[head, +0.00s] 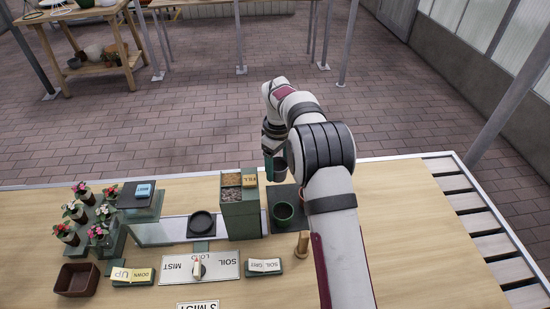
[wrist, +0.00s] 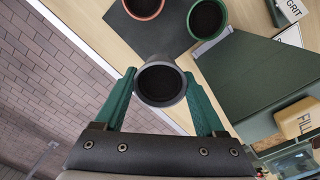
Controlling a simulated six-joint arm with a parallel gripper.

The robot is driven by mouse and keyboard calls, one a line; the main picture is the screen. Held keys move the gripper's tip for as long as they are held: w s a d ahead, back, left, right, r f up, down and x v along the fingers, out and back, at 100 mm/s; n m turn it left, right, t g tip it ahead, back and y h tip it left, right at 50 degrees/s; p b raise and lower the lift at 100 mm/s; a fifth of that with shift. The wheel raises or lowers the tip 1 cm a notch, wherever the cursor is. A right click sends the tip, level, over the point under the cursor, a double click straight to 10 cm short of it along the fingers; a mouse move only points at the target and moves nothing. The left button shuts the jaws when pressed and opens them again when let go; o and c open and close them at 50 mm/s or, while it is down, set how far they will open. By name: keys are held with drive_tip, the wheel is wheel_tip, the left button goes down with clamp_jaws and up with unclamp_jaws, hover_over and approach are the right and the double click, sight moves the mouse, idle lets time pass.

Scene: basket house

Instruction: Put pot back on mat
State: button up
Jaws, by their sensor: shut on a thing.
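A grey pot (wrist: 160,84) with a dark inside is between the two green fingers of my gripper (wrist: 160,79) in the wrist view. My gripper (head: 273,165) is shut on it. In the head view the grey pot (head: 281,166) hangs above the far edge of the dark mat (head: 279,193), off the table. In the wrist view the mat (wrist: 165,38) lies beyond the held pot. A green pot (head: 284,212) stands on the mat; it also shows in the wrist view (wrist: 207,18). A terracotta pot (wrist: 144,7) is beside it, mostly hidden by my arm in the head view.
A green dispenser box (head: 239,214) with a FILL block (head: 250,181) stands just left of the mat. A black round dish (head: 201,224), signs and flower pots (head: 76,211) stand farther left. A wooden peg (head: 302,244) is in front. The table's right side is clear.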

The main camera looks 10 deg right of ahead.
drive_tip(key=shift+w+d+f, duration=0.1)
drive_tip(key=shift+w+f, duration=0.15)
drive_tip(key=shift+f, duration=3.8)
drive_tip(key=shift+f, duration=0.2)
drive_tip(key=o, duration=1.5)
drive_tip(key=shift+c, duration=0.2)
drive_tip(key=shift+r, duration=0.1)
drive_tip(key=shift+r, duration=3.9)
